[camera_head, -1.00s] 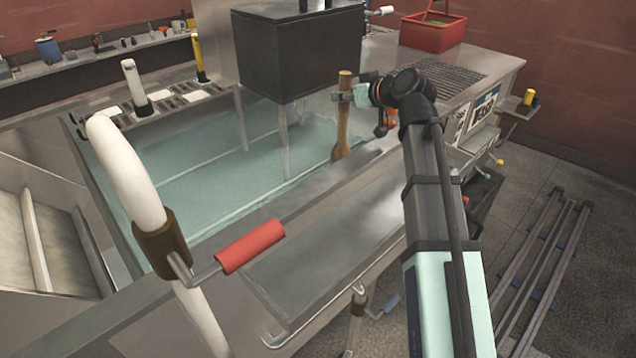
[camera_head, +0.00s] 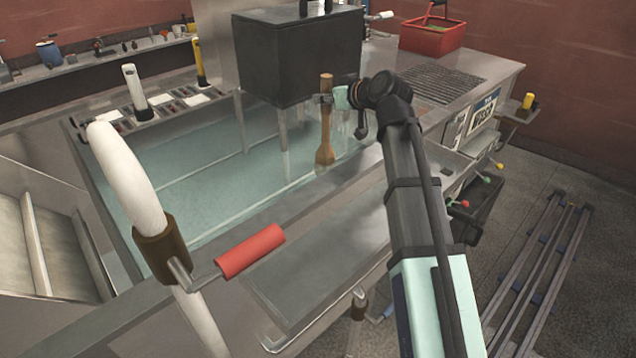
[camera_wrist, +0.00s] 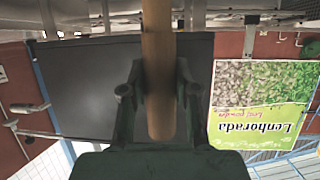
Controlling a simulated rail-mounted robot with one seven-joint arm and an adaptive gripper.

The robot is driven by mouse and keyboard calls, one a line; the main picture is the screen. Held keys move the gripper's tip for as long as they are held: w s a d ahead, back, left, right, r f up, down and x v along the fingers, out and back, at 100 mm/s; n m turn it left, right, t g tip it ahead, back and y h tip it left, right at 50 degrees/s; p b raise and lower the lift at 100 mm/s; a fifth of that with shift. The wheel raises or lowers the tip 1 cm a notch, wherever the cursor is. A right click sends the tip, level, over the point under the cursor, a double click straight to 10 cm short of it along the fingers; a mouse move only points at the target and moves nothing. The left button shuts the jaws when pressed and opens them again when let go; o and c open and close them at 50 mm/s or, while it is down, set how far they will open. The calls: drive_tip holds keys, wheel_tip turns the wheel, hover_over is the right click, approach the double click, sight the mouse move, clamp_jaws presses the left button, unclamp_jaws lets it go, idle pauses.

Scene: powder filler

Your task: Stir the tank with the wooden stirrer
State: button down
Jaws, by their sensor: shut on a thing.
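The wooden stirrer (camera_head: 325,120) is a brown stick with a wide flat paddle at its lower end, held nearly upright over the front right part of the tank. The tank (camera_head: 190,185) is a wide metal basin with pale blue-green liquid. My gripper (camera_head: 333,98) is shut on the stirrer's upper shaft. In the wrist view the round shaft (camera_wrist: 158,60) runs between the two fingers (camera_wrist: 158,95). The paddle shows in full in the head view; whether its tip touches the liquid I cannot tell.
A black box (camera_head: 300,55) on thin legs stands in the tank, just left of the stirrer. A white pipe with a red handle (camera_head: 250,250) rises in front. A red basket (camera_head: 432,35) sits on the back right counter. A printed panel (camera_wrist: 260,100) shows in the wrist view.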

drive_tip(key=s+a+p, duration=0.5)
drive_tip(key=s+a, duration=0.5)
drive_tip(key=s, duration=0.4)
drive_tip(key=w+d+b, duration=0.3)
drive_tip(key=w+d, duration=0.3)
drive_tip(key=d, duration=0.6)
drive_tip(key=w+d+b, duration=0.4)
drive_tip(key=w, duration=0.7)
drive_tip(key=s+a+p, duration=0.2)
drive_tip(key=s+a, duration=0.3)
drive_tip(key=a, duration=0.6)
drive_tip(key=shift+p, duration=0.35)
idle(0.4)
